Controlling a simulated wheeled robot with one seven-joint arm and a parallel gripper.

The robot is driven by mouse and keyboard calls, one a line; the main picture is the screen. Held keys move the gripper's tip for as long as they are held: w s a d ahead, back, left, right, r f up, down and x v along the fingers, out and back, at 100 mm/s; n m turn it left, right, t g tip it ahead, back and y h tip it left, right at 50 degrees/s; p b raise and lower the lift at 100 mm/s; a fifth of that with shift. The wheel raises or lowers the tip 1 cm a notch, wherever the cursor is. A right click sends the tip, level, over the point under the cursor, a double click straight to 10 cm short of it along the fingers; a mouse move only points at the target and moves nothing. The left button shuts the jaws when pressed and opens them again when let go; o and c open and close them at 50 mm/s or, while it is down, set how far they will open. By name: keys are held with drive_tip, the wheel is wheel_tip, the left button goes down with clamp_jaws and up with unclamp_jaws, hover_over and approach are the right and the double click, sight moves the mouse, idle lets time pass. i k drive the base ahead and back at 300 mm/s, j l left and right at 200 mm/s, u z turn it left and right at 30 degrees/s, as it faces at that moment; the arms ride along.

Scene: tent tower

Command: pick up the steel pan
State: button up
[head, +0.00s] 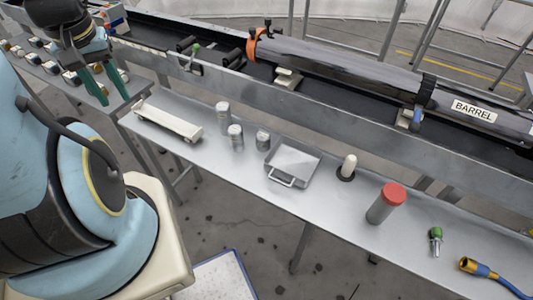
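The steel pan (294,161) is a shallow square metal tray with a wire handle at its front edge. It sits flat on the grey metal bench, in the middle of the head view. My gripper (107,88) has green fingers and is at the upper left, well to the left of the pan and apart from it. Its two fingers point down and stand apart, with nothing seen between them.
Left of the pan are several metal canisters (235,137) and a white tray (168,121). A long barrel (350,65) runs behind.

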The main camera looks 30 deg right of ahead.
sight(295, 162)
drive_tip(key=k+l+u, duration=0.15)
drive_tip(key=k+u, duration=0.15)
drive_tip(key=u, duration=0.2)
drive_tip(key=k+u, duration=0.3)
drive_tip(key=u, duration=0.15)
drive_tip(key=k+j+u, duration=0.15)
drive_tip(key=k, duration=0.45)
drive_tip(key=k+j+u, duration=0.15)
drive_tip(key=k, duration=0.45)
